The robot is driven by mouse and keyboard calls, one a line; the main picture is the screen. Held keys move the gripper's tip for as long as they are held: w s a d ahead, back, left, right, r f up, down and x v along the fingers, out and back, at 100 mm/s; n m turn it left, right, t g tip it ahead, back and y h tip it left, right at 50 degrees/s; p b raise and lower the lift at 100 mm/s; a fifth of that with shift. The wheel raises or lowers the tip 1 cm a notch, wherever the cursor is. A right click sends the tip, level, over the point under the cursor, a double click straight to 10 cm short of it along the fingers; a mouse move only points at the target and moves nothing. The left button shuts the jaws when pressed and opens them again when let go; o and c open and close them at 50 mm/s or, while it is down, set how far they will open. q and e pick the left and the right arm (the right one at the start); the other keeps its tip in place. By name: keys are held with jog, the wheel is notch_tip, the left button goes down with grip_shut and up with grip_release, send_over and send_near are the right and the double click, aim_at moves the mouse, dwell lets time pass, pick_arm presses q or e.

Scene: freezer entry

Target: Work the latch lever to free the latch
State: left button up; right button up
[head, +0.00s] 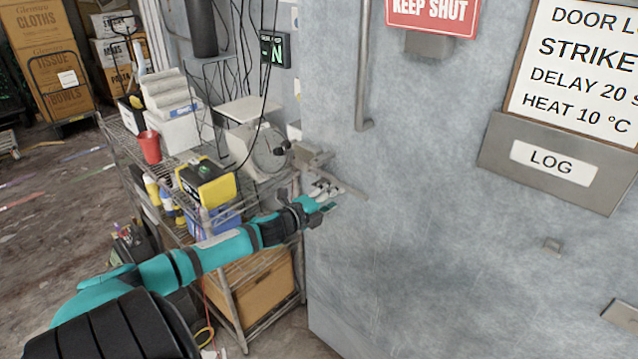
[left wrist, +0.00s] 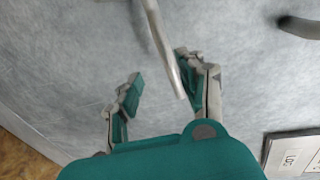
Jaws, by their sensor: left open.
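The latch (head: 314,155) is a grey metal fitting at the left edge of the pale metal door panel in the head view. Its lever (head: 349,189) is a thin metal bar slanting down to the right. In the left wrist view the lever (left wrist: 165,50) comes down from the top, its free end between the open fingers and closer to the right-hand one. My left gripper (head: 328,199) is open just below the lever in the head view; its fingers also show in the left wrist view (left wrist: 161,88). Contact cannot be told. My right gripper is not in view.
A wire shelf rack (head: 180,165) with a red cup (head: 149,147) and a yellow-black box (head: 206,182) stands left of the panel, close to my arm. A vertical pipe (head: 365,70) and a grey log box (head: 548,162) are on the panel. Lower panel is mostly bare.

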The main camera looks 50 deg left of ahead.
pick_arm(q)
jog(key=s+r, duration=0.2)
jog(key=s, duration=0.9)
jog(key=shift+s+d, duration=0.2)
jog(key=shift+d, duration=0.25)
